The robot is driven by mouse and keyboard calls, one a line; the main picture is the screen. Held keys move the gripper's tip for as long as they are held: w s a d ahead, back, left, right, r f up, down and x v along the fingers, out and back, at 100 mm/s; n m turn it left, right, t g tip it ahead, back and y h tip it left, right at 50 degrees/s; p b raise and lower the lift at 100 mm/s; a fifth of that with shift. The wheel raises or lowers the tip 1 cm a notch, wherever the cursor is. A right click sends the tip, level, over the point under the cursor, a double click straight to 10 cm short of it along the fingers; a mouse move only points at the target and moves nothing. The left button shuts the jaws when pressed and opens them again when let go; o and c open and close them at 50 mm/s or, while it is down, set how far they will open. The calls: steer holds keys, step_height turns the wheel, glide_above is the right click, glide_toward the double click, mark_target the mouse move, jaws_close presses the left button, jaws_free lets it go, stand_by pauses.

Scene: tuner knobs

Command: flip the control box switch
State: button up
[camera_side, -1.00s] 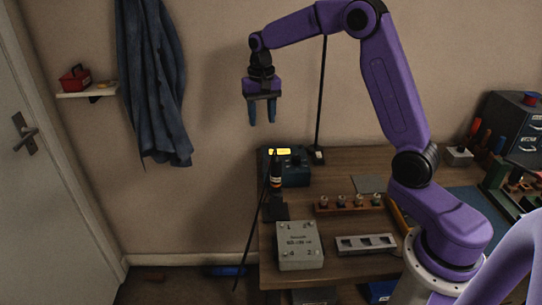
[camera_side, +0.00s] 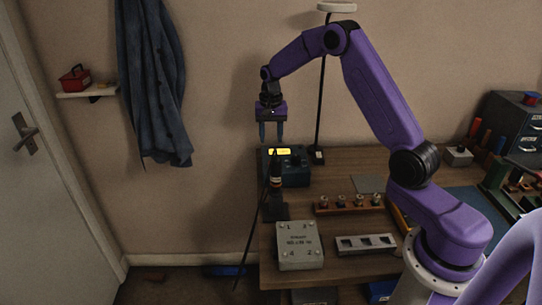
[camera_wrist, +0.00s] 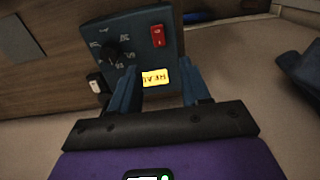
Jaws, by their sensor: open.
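The control box (camera_side: 293,174) is dark blue-grey with a lit yellow display and stands at the back left corner of the table. In the wrist view the control box (camera_wrist: 133,37) shows a black round knob (camera_wrist: 113,51), a yellow display (camera_wrist: 155,78) with dark letters and a red rocker switch (camera_wrist: 157,36). My gripper (camera_side: 271,142) is open and empty, pointing down above the box. In the wrist view its two blue fingers (camera_wrist: 160,88) stand apart on either side of the display, with the red switch beyond them. They appear apart from the box.
A dark upright tool (camera_side: 275,172) with a cord stands just in front of the box. A black pole (camera_side: 320,110) rises behind the box. A grey metal box (camera_side: 300,246), a rack of small knobs (camera_side: 348,203) and a slotted block (camera_side: 365,244) lie nearer the front.

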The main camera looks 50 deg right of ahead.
step_height(320, 180, down, 8)
steer(key=shift+f, duration=0.15)
stand_by(0.3)
